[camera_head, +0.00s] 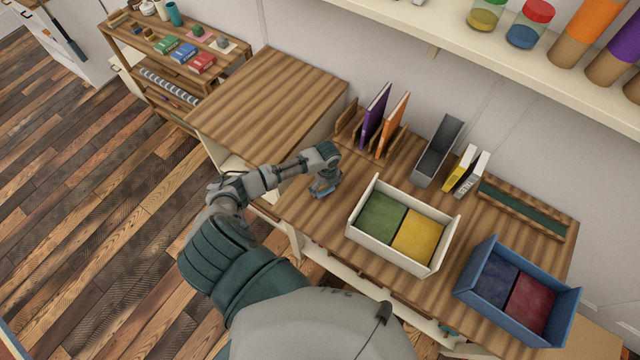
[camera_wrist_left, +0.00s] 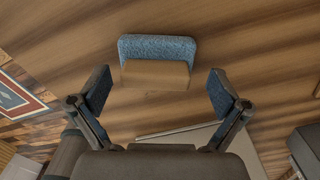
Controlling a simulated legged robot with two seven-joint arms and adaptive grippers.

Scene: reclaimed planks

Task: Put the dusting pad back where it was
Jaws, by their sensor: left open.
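The dusting pad, a tan block with a blue-grey fabric layer (camera_wrist_left: 157,47), lies on the wooden surface in the left wrist view. My left gripper (camera_wrist_left: 158,90) is open, one finger on each side of the picture. The pad is ahead of the fingertips, roughly centred between them, and I see no contact. In the head view my left gripper (camera_head: 325,186) is low over the left end of the wooden worktop (camera_head: 312,212). There a small blue patch shows at the fingers; I cannot tell pad from finger there. My right gripper is not in view.
A cream tray (camera_head: 352,232) holds green and yellow squares; a blue tray (camera_head: 470,292) holds dark blue and red ones. Behind stand a book rack (camera_head: 346,128), a grey holder (camera_head: 437,150), two small books (camera_head: 466,172) and a long green-lined wooden tray (camera_head: 522,208).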

